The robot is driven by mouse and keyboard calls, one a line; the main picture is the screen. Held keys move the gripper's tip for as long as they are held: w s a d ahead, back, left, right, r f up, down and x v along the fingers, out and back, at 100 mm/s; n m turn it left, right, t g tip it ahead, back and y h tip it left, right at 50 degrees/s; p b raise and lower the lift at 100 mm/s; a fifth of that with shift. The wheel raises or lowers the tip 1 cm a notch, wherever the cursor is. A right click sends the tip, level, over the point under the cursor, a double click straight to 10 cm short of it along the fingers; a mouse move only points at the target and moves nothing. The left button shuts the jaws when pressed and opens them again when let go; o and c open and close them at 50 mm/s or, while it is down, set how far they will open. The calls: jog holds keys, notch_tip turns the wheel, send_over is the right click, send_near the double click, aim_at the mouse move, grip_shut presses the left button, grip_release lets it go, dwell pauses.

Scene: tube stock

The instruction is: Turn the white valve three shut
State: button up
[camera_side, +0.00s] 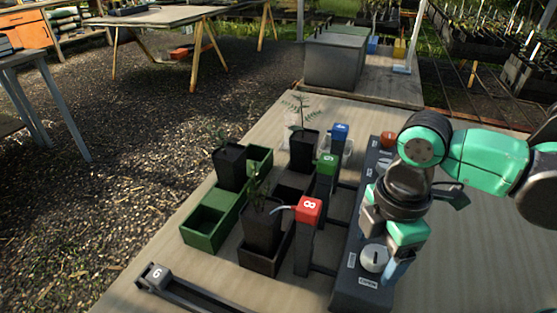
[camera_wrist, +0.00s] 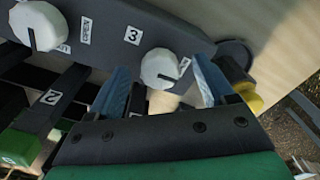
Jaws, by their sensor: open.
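The white valve knob (camera_wrist: 160,68) sits beside the label 3 (camera_wrist: 132,35) on the dark grey valve panel (camera_wrist: 100,30). A dark pointer line shows on its face. In the side view, a white knob (camera_side: 373,258) sits near the front end of the panel (camera_side: 350,292), above an OPEN label. My gripper (camera_wrist: 163,88) is open, with its blue fingers on either side of the knob in the wrist view. In the side view my gripper (camera_side: 385,252) is low over that knob. I cannot tell whether the fingers touch it.
Another white knob (camera_wrist: 37,25) is on the panel to the left. Red (camera_side: 309,209), green (camera_side: 327,163) and blue (camera_side: 340,133) topped posts stand left of the panel. Potted plants and a green tray (camera_side: 205,238) stand farther left. A grey rail (camera_side: 190,295) lies in front.

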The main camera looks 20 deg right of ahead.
grip_shut()
jog(key=shift+m, duration=0.3)
jog(key=m, duration=0.3)
jog(key=shift+m, duration=0.4)
jog(key=m, duration=0.9)
jog(key=shift+a+m, duration=0.1)
jog(key=shift+m, duration=2.2)
